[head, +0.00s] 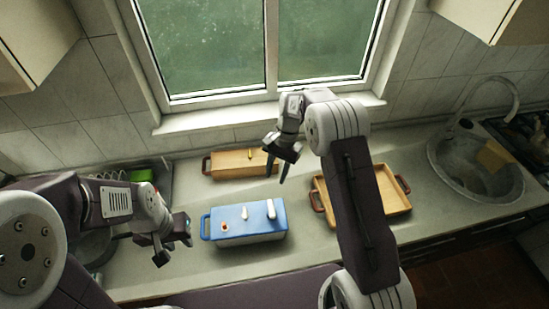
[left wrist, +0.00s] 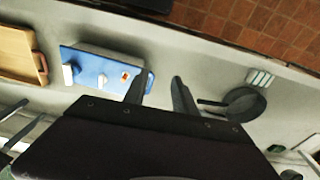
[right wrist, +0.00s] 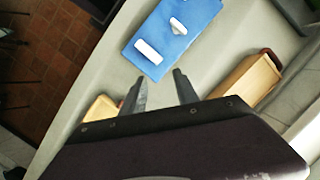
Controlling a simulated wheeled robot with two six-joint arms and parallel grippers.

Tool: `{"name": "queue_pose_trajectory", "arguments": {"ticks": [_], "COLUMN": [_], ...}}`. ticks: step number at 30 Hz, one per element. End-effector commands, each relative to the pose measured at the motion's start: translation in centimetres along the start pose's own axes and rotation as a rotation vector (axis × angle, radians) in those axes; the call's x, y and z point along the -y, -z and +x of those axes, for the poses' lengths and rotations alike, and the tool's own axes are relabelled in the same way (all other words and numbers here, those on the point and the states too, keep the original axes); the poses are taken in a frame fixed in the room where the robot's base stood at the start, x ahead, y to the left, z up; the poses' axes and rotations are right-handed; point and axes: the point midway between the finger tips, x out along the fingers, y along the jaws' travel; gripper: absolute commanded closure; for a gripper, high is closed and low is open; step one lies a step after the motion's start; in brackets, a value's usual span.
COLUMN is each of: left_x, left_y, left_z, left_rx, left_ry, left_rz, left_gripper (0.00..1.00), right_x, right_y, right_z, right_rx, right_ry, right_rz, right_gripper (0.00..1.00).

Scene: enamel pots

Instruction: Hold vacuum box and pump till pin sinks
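The vacuum box has a blue lid (head: 255,226) and a pale body, and stands on the counter in the middle of the head view. On the lid are a white pump handle (head: 271,209), a small white knob (head: 244,213) and a small reddish pin (head: 225,226). A blue side handle (head: 205,227) is at its left end. The lid also shows in the left wrist view (left wrist: 88,67) and right wrist view (right wrist: 190,45). My left gripper (head: 177,252) is open and empty, left of the box. My right gripper (head: 277,171) is open and empty, behind the box.
A wooden box (head: 232,166) with a small yellow piece stands behind, by the window. A wooden tray (head: 392,203) with reddish handles lies to the right, partly hidden by my right arm. A sink (head: 480,190) is far right. A dark pan (left wrist: 245,104) is left of the box.

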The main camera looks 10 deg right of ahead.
Motion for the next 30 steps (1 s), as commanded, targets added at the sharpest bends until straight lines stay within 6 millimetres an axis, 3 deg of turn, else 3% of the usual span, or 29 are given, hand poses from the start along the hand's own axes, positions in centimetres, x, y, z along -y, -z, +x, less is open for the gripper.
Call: {"name": "queue_pose_trajectory", "arguments": {"ticks": [1,3,6,13,17,19,21,24,27,30], "left_x": [-0.1,-0.1,-0.1,-0.1,-0.4,-1.4,-3.1,-6.5,-10.4,-13.9], "left_y": [0.3,0.5,0.5,0.4,5.5,9.3,12.7,16.3,18.2,18.0], "left_z": [-3.4,-4.7,-5.4,-4.9,-6.4,-6.3,-5.3,-2.8,1.1,5.4], "left_rx": [0.001,0.001,0.001,0.008,-0.073,-0.096,-0.098,-0.083,-0.049,-0.003], "left_ry": [0.000,0.000,0.000,0.001,-0.007,-0.015,-0.023,-0.030,-0.030,-0.021], "left_rz": [0.000,0.000,0.000,-0.054,-0.150,-0.181,-0.190,-0.172,-0.121,-0.047], "left_gripper": [0.67,0.67,0.67,0.64,0.64,0.64,0.64,0.64,0.64,0.64], "right_x": [0.4,-0.1,-1.0,-1.0,-0.9,-0.9,-0.9,-0.9,-0.9,-0.9], "right_y": [-0.1,-0.3,-1.0,-0.8,-0.8,-0.8,-0.8,-0.8,-0.8,-0.8], "right_z": [-0.7,0.9,2.4,2.7,2.7,2.7,2.7,2.7,2.7,2.7], "right_rx": [0.025,0.061,0.097,0.094,0.094,0.094,0.093,0.093,0.093,0.093], "right_ry": [-0.016,-0.048,-0.080,-0.079,-0.079,-0.079,-0.079,-0.078,-0.078,-0.078], "right_rz": [0.004,0.011,0.019,0.017,0.017,0.016,0.016,0.016,0.016,0.016], "right_gripper": [0.64,0.64,0.64,0.64,0.64,0.64,0.64,0.64,0.64,0.64]}}
